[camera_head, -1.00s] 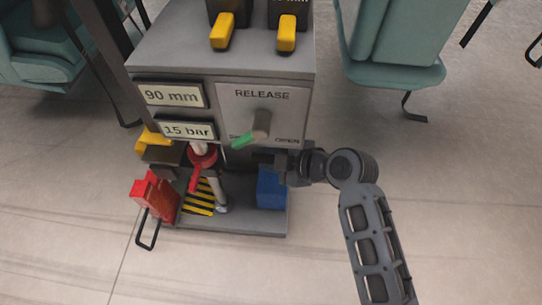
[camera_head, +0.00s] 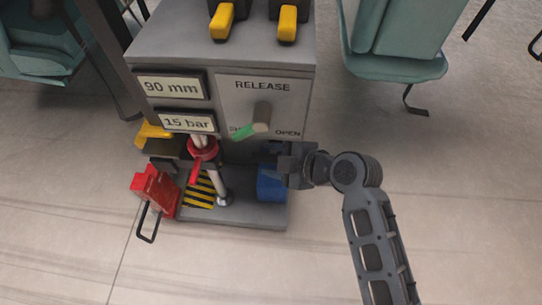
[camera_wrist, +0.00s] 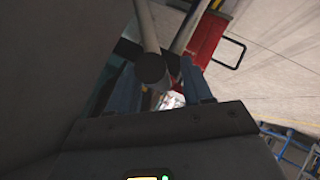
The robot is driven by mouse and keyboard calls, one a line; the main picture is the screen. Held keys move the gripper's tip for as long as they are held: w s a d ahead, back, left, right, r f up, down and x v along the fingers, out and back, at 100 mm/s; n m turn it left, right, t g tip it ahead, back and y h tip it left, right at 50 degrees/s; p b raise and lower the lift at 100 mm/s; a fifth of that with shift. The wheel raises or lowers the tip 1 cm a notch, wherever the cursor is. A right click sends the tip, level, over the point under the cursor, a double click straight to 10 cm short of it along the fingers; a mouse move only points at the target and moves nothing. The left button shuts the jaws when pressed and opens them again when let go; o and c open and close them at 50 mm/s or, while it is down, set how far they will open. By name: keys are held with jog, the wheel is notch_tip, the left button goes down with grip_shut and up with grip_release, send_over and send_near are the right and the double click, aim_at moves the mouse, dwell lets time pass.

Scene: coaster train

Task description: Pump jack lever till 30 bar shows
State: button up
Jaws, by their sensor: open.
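The grey jack unit (camera_head: 225,55) has a display reading 90 mm (camera_head: 168,87) and a pressure display reading 15 bar (camera_head: 186,122). Its release knob (camera_head: 262,117) has a green handle tip (camera_head: 242,132) turned toward the left marking, away from OPEN. My gripper (camera_head: 281,155) is just below the panel's lower right corner. In the wrist view my gripper (camera_wrist: 155,88) is open, with a dark round-ended bar (camera_wrist: 150,67), seemingly the lever, between or just in front of its fingers. I cannot tell whether they touch. The lever is not clearly visible in the head view.
A red box (camera_head: 156,187) with a wire handle stands at left.

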jog(key=p+v, duration=0.2)
jog(key=v, duration=0.5)
dwell(0.4)
